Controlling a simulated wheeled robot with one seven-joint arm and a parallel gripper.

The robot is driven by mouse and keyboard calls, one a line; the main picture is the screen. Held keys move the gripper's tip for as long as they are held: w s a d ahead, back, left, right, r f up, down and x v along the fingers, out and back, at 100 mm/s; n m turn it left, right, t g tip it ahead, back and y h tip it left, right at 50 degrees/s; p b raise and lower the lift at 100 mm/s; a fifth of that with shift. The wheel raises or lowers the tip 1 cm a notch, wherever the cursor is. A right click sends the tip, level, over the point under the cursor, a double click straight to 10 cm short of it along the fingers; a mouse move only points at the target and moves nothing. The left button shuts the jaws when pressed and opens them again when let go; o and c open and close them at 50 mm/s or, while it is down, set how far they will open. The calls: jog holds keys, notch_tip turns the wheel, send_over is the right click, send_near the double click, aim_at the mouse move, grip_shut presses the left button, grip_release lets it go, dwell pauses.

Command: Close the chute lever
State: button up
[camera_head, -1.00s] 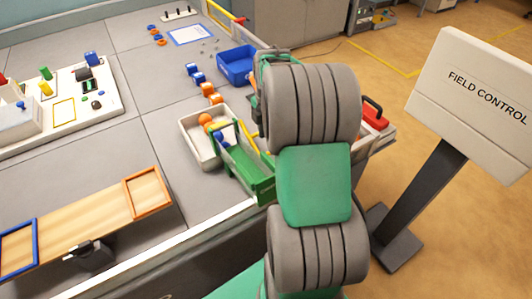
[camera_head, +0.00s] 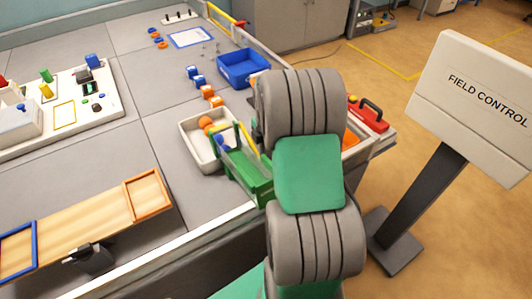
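The green chute (camera_head: 245,168) stands near the front right edge of the table. Its upper end reaches to the white tray, with a green frame and a blue ball (camera_head: 222,141) at that end. A yellow bar (camera_head: 249,138), which may be the chute lever, slants beside the chute's right side. My arm covers the area just right of it. My gripper is hidden behind my grey and green arm links, so I cannot see its fingers or whether it touches the lever.
A white tray (camera_head: 190,144) with orange balls sits left of the chute. A blue bin (camera_head: 243,85) and several orange and blue blocks lie behind it. A red toolbox (camera_head: 368,115) is right of my arm. The FIELD CONTROL sign (camera_head: 478,100) stands at the right.

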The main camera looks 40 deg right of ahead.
grip_shut()
jog(key=shift+s+a+f, duration=0.1)
dwell(0.8)
